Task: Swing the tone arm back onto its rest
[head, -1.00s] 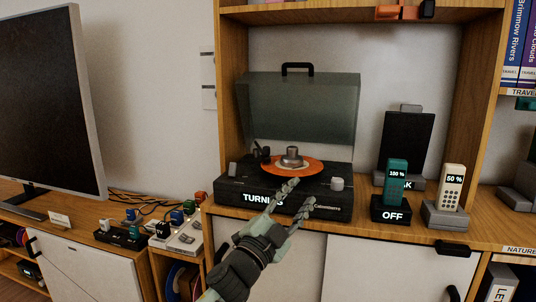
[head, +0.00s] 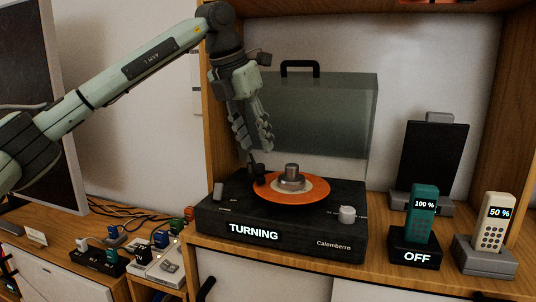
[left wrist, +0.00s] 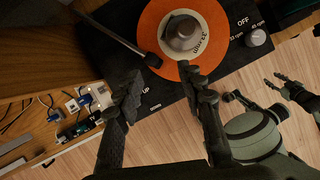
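The black turntable (head: 282,244) stands on the shelf; its front display reads TURNING. An orange record (head: 258,187) lies on it around a silver centre piece (head: 291,178). The dark tone arm (left wrist: 115,33) shows in the left wrist view, its head end (left wrist: 153,60) over the record's edge. In the head view only its dark pivot area shows small beside the record. My right gripper (left wrist: 270,82) is open and empty, far off.
The clear lid (head: 325,110) stands open behind the turntable. A grey knob (head: 347,215) is at its front right. A teal phone (head: 421,213) and cream phone (head: 494,221) stand right. The cabinet's side wall (head: 222,150) is close on the left. Small devices and cables lie lower left.

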